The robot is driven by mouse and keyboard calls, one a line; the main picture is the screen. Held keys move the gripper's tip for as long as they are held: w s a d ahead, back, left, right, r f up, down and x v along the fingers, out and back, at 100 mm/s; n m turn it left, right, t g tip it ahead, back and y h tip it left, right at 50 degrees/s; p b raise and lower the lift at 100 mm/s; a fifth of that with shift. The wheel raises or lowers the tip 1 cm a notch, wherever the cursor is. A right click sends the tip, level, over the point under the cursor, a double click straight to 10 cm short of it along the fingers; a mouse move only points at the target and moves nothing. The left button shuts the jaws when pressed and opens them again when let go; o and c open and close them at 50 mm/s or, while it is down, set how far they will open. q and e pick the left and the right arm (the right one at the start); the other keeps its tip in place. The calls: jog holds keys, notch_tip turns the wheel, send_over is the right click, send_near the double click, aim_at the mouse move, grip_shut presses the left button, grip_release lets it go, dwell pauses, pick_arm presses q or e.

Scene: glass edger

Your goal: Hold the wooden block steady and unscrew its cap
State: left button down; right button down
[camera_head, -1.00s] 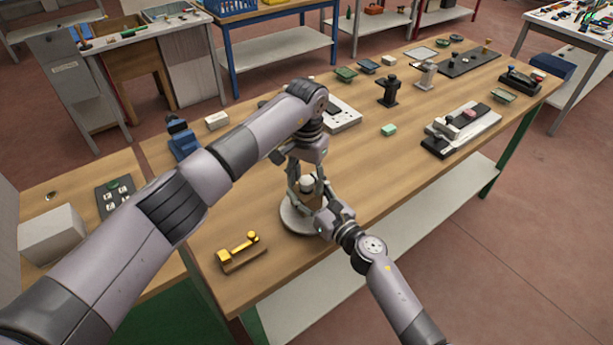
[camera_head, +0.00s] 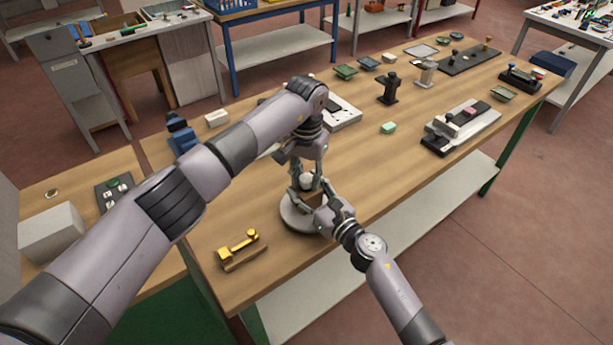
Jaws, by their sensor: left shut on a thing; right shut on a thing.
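A round grey disc (camera_head: 291,218) lies on the wooden bench near its front edge. A small whitish rounded piece (camera_head: 306,180), apparently the cap, shows above it between the fingers of my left gripper (camera_head: 307,187). That gripper points down from above and is shut on this piece. My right gripper (camera_head: 311,203) reaches in from the lower right, just below the left one. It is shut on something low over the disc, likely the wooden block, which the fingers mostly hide. I cannot make out any wood surface or the cap's seam.
A yellow metal tool (camera_head: 238,250) lies on the bench left of the disc. A blue device (camera_head: 182,140) stands behind my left arm. A small green block (camera_head: 388,128) and a black stand (camera_head: 388,90) are farther back. The bench right of the disc is clear.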

pick_arm(q)
jog(key=n, duration=0.5)
jog(key=c, duration=1.2)
grip_release()
jog(key=shift+r, duration=0.1)
notch_tip(320, 180, up, 4)
jog(key=shift+r, duration=0.15)
jog(key=shift+c, duration=0.4)
jog(key=shift+w+r+m, duration=0.1)
jog(key=shift+r+m, duration=0.65)
jog(key=shift+m, duration=0.35)
jog(key=r+m, duration=0.1)
jog(key=m, duration=0.3)
jog(key=shift+a+r, duration=0.1)
jog(key=shift+r, duration=0.3)
jog(key=shift+f, duration=3.9)
